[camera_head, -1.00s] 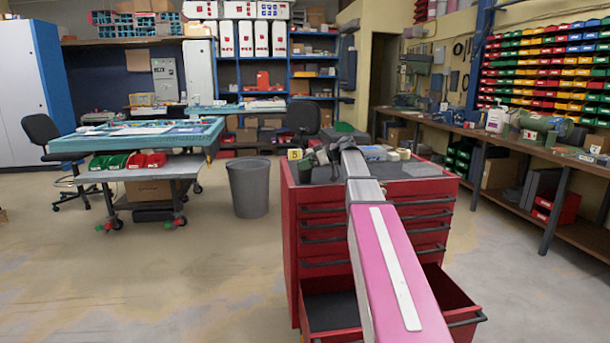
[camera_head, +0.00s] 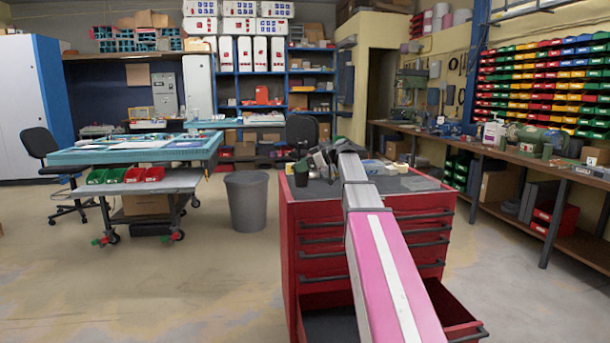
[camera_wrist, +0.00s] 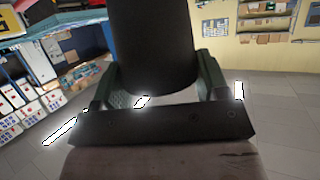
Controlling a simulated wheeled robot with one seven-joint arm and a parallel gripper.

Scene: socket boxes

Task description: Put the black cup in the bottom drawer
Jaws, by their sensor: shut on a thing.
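The black cup (camera_wrist: 152,45) fills the upper middle of the wrist view, between the two grey-green finger pads of my gripper (camera_wrist: 160,86). My gripper is shut on it. In the head view the cup (camera_head: 301,175) shows as a small dark shape at the top left of the red cabinet, left of my gripper (camera_head: 318,160). My arm hides part of this area, and I cannot tell whether the cup touches the top. The bottom drawer (camera_head: 456,311) of the red cabinet is pulled open; its dark floor shows left of my arm, and my arm covers its middle.
The red tool cabinet (camera_head: 322,242) has several shut drawers above the open one. A grey bin (camera_head: 247,203) stands on the floor to its left. A workbench (camera_head: 508,158) runs along the right wall.

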